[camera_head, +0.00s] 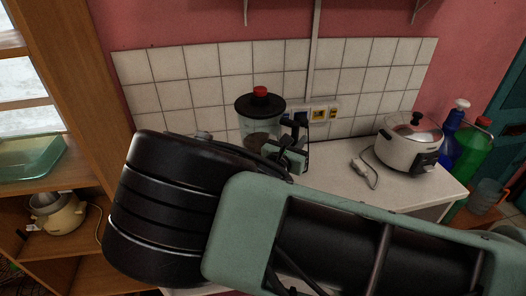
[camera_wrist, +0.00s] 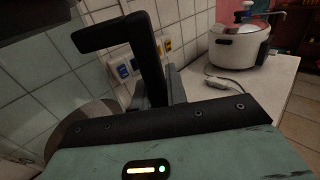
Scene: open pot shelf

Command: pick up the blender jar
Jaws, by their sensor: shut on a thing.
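The blender jar (camera_head: 249,124) is clear with a black lid and a red cap, and stands upright on the white counter near the tiled wall in the head view. My arm hides its lower part. My gripper (camera_head: 291,150) is at the jar's right side and is shut on its black handle. In the wrist view the dark handle (camera_wrist: 112,37) rises in front of my gripper (camera_wrist: 165,97). The fingertips' contact with the handle is partly hidden.
A white rice cooker (camera_head: 408,148) stands on the counter (camera_head: 335,187) to the right, with a grey plug and cord (camera_head: 365,171) beside it. Blue and green bottles (camera_head: 472,146) are beyond. Wall sockets (camera_head: 320,114) are behind the jar. A wooden shelf (camera_head: 88,180) is at left.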

